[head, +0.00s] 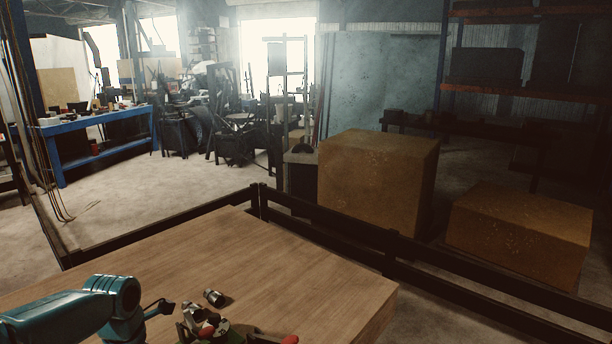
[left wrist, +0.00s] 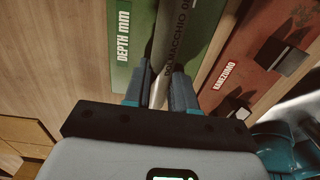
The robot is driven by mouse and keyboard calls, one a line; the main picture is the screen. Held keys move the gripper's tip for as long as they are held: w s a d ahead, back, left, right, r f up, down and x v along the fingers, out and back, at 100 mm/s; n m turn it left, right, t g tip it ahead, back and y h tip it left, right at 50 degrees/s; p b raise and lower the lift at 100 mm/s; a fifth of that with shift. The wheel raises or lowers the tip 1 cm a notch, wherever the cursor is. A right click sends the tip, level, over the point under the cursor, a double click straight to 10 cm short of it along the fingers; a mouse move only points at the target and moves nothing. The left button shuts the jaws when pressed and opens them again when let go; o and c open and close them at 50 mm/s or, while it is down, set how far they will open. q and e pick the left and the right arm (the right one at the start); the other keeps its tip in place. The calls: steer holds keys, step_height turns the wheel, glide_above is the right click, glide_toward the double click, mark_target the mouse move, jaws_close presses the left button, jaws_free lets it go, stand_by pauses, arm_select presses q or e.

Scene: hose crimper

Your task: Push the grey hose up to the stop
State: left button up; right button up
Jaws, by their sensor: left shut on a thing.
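In the left wrist view my left gripper (left wrist: 160,88) is shut on the grey hose (left wrist: 178,35), which runs up out of the picture between the two fingers. Dark lettering shows along the hose. A green plate marked "DEPTH mm" (left wrist: 132,45) lies to the left of the hose. The stop and the hose's far end are not visible in either view. In the head view my left arm comes in at the bottom left, and I cannot make out its fingers or the hose. My right gripper is not in view.
A red plate with lettering (left wrist: 245,60) lies right of the hose. In the head view a metal fitting (head: 214,297) lies on the wooden table (head: 320,290), near green and red parts cut off by the bottom edge. The table's far part is bare. Dark rails (head: 340,222) stand behind it.

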arm_select(q)
steer(key=shift+w+d+p, duration=0.5)
steer(key=shift+w+d, duration=0.35)
steer(key=shift+w, duration=0.2)
steer(key=o, duration=1.8)
steer(key=shift+r+p, duration=3.45)
steer(key=shift+r, duration=1.1)
steer(key=shift+f, duration=0.1)
